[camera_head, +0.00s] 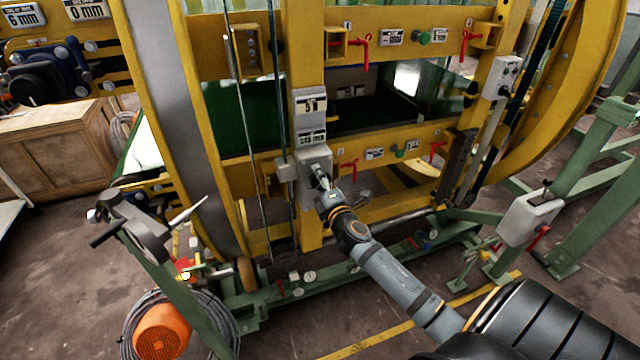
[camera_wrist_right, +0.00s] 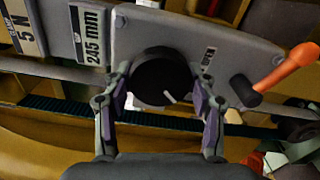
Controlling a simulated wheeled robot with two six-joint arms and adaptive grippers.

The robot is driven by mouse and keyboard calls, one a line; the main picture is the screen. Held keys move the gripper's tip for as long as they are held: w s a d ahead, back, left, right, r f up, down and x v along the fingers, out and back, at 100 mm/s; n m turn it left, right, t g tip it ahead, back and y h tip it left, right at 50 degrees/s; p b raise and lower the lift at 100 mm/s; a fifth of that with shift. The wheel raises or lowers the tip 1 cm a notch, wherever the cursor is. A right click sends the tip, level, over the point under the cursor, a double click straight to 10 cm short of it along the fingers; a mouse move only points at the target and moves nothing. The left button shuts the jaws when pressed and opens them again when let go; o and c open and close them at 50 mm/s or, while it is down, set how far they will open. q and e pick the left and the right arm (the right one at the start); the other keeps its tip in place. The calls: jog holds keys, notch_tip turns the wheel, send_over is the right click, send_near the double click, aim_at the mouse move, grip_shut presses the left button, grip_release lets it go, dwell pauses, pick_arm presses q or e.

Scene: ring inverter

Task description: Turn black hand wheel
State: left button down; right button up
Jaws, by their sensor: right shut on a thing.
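The black hand wheel (camera_wrist_right: 157,75) is a round black knob with a white pointer line, set on a grey panel (camera_wrist_right: 190,38). The pointer line aims to the lower right in the right wrist view. My right gripper (camera_wrist_right: 162,98) has one finger on each side of the wheel and is shut on it. In the head view my right gripper (camera_head: 320,176) reaches the grey box (camera_head: 314,157) on the yellow post, and the wheel is hidden there. My left gripper does not show.
An orange-handled lever (camera_wrist_right: 288,72) sits right of the wheel. Labels reading 245 mm (camera_wrist_right: 92,35) and 5 N (camera_wrist_right: 22,28) are at left. Red handles (camera_head: 348,170) line the yellow frame (camera_head: 385,137). A grey-armed green stand (camera_head: 170,280) is at left.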

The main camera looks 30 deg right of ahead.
jog(key=shift+m, duration=0.4)
jog(key=o, duration=1.2)
jog(key=shift+c, duration=0.2)
jog(key=v, duration=1.2)
